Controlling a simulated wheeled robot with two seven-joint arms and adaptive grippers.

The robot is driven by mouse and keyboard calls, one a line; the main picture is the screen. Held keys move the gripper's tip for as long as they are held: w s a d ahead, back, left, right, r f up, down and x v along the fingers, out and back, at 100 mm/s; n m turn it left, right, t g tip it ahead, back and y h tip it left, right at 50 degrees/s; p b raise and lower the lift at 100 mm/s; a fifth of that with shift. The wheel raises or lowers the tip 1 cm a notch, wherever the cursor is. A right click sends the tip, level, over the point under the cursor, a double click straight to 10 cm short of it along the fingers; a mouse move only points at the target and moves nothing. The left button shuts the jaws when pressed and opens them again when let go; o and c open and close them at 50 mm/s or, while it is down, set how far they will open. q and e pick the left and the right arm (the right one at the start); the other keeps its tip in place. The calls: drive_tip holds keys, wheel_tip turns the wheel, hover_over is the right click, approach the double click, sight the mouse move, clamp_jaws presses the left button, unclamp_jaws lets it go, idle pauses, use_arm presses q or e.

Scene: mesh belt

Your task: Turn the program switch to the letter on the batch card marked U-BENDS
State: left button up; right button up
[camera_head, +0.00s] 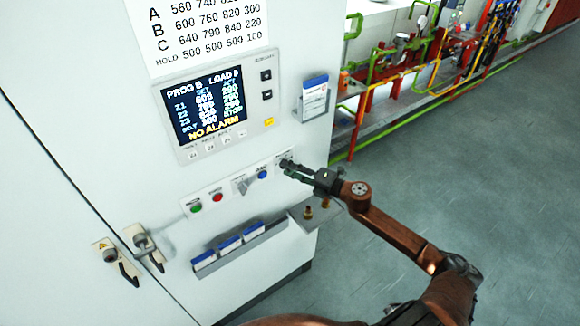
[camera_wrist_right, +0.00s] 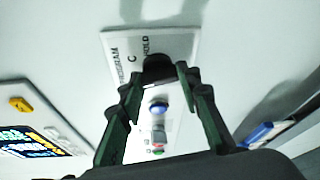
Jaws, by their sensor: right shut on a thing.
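My right gripper (camera_head: 297,170) reaches the right end of the control strip on the white cabinet. In the right wrist view its green fingers (camera_wrist_right: 183,75) are closed on the dark knob of the program switch (camera_wrist_right: 158,68). The switch plate (camera_wrist_right: 118,45) reads PROGRAM, with C and HOLD visible; the other letters and the pointer are hidden. The batch cards (camera_head: 229,245) stand in a rack below the strip, and another card (camera_head: 315,84) sits in a holder to the right of the display. Their writing is too small to read. My left gripper is not in view.
The display (camera_head: 208,103) reads PROG B and NO ALARM. Left of the switch are a blue button (camera_head: 262,174), a grey selector (camera_head: 241,185), red and green buttons. A small shelf (camera_head: 312,215) juts out below my gripper. Floor at right is clear.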

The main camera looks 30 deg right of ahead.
drive_tip(key=shift+n+p, duration=0.35)
drive_tip(key=shift+n, duration=0.15)
drive_tip(key=shift+h, duration=0.3)
drive_tip(key=o, duration=1.2)
drive_tip(key=shift+c, duration=0.2)
drive_tip(key=shift+s, duration=0.1)
drive_tip(key=v, duration=1.2)
drive_tip(key=shift+d, duration=0.1)
